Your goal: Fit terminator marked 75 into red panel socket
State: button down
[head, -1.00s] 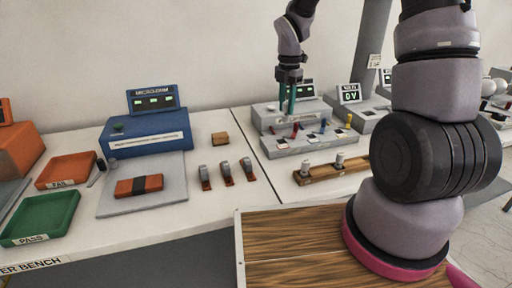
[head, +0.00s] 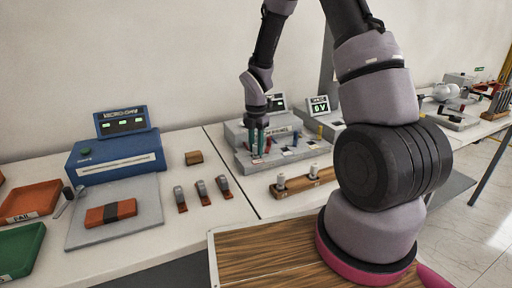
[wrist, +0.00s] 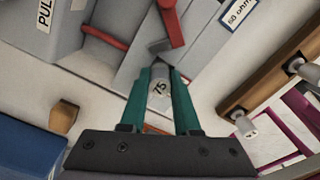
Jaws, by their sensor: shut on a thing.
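My gripper (wrist: 160,85) is shut on a pale terminator (wrist: 160,92) marked 75, held between its two green fingers in the wrist view. In the head view my gripper (head: 261,154) is low over the front of the grey panel unit (head: 285,156), fingers pointing down. The terminator cannot be made out there. In the wrist view the grey panel (wrist: 205,45) lies beyond the fingertips, with a red part (wrist: 168,22) just ahead of the terminator. Whether the terminator touches the panel, and the red socket's opening, cannot be told.
Left are three red-based clips (head: 202,193), a small wooden block (head: 194,157) and a blue meter (head: 115,156). A "50 ohm" label (wrist: 238,12) is on the panel.

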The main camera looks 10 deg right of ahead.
jog(key=shift+f, duration=0.15)
jog(key=c, duration=0.6)
grip_release()
jog(key=shift+c, duration=0.2)
